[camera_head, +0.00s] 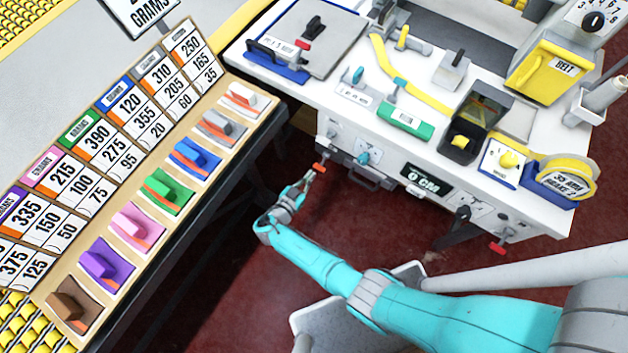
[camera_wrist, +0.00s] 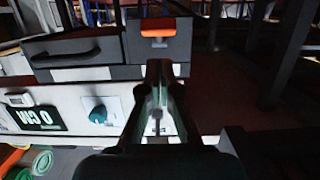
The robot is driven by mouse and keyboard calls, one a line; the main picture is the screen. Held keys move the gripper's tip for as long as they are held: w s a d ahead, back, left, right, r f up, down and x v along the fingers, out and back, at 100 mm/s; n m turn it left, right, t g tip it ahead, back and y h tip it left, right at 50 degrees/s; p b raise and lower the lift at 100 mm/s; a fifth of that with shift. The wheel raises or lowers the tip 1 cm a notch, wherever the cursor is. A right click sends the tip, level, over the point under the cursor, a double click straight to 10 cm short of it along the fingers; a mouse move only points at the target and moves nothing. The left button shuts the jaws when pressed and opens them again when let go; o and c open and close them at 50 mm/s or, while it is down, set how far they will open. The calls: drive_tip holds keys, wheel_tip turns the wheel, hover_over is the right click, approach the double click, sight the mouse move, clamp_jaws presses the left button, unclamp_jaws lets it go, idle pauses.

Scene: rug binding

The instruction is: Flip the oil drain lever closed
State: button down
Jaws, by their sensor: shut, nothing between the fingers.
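A small orange-red lever (camera_head: 319,167) sticks out at the lower left of the white machine's front. No label on it is readable, so I cannot confirm it is the oil drain lever. In the wrist view, which is upside down, an orange handle (camera_wrist: 157,33) shows on a dark box, just beyond my fingertips. My gripper (camera_head: 309,177) is shut and empty, very close to the lever in the head view. In the wrist view the closed fingertips (camera_wrist: 159,66) point at the handle with a small gap in the picture. I cannot tell whether they touch it.
A teal knob (camera_head: 362,158) and a black display (camera_head: 427,180) sit on the machine front, right of the lever. Another red handle (camera_head: 497,247) is at the lower right. A tray of coloured blocks (camera_head: 165,190) stands at left. Dark red floor (camera_head: 350,225) is open below.

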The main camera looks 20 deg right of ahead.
drive_tip(key=s+a+f, duration=0.2)
drive_tip(key=s+a, duration=0.2)
drive_tip(key=a, duration=0.3)
drive_tip(key=shift+s+f, duration=0.35)
drive_tip(key=shift+s, duration=0.05)
drive_tip(key=shift+d, duration=0.15)
